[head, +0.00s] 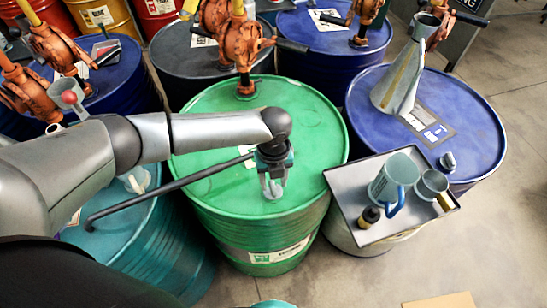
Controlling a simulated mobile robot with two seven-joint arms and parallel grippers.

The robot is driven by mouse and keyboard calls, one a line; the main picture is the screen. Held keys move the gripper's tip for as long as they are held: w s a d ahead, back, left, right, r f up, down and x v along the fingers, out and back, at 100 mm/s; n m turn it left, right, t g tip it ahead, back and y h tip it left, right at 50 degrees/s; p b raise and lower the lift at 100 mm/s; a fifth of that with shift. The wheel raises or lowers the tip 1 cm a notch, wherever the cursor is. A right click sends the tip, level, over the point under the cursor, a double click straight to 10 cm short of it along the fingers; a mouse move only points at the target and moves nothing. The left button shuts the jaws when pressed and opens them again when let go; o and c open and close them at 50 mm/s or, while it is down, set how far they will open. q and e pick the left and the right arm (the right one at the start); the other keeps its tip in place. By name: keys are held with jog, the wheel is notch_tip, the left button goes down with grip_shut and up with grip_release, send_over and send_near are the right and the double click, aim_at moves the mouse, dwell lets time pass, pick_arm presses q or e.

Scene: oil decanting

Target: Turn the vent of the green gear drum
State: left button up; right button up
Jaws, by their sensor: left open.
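The green gear drum (225,190) stands in the middle of the head view, with an orange hand pump (240,45) at its back edge. My left gripper (272,190) points down over the front right part of its lid. The gripper is open. A small pale grey piece, which may be the vent, shows at the fingertips, but the fingers largely cover it. I cannot tell whether they touch it. My right gripper is not in view.
A dark bar (165,187) runs from the teal drum (160,250) towards my left gripper. A blue drum (480,130) at right carries a metal funnel (402,75). A tray (345,190) with jugs stands close to the green drum's right. More drums stand behind.

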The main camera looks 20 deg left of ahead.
aim_at(274, 189)
pick_arm(q)
notch_tip(274, 189, up, 12)
jog(key=shift+r+p, duration=0.2)
jog(key=shift+p, duration=0.1)
dwell(0.4)
jog(key=s+d+f+n+t+h, duration=0.2)
jog(key=s+d+n+h, duration=0.2)
jog(key=s+d+n, duration=0.55)
jog(key=s+a+f+n+t+y, duration=0.15)
jog(key=s+a+n, duration=0.25)
jog(key=a+n, duration=0.4)
jog(key=s+a+f+n+y, duration=0.15)
jog(key=s+a+n, duration=0.35)
jog(key=n, duration=0.6)
notch_tip(274, 189, down, 28)
jog(key=a+g+b, duration=0.1)
jog(key=b, duration=0.7)
jog(key=s+a+f+b, duration=0.1)
jog(key=s+f+b, duration=0.3)
jog(key=s+f, duration=0.4)
jog(key=s+a+f+g+y+b, duration=0.1)
jog(key=s+f+b, duration=0.3)
jog(key=s+f, duration=0.4)
notch_tip(274, 189, down, 8)
jog(key=shift+s+a+r+m, duration=0.25)
jog(key=shift+a+m, duration=0.1)
jog(key=shift+a, duration=0.25)
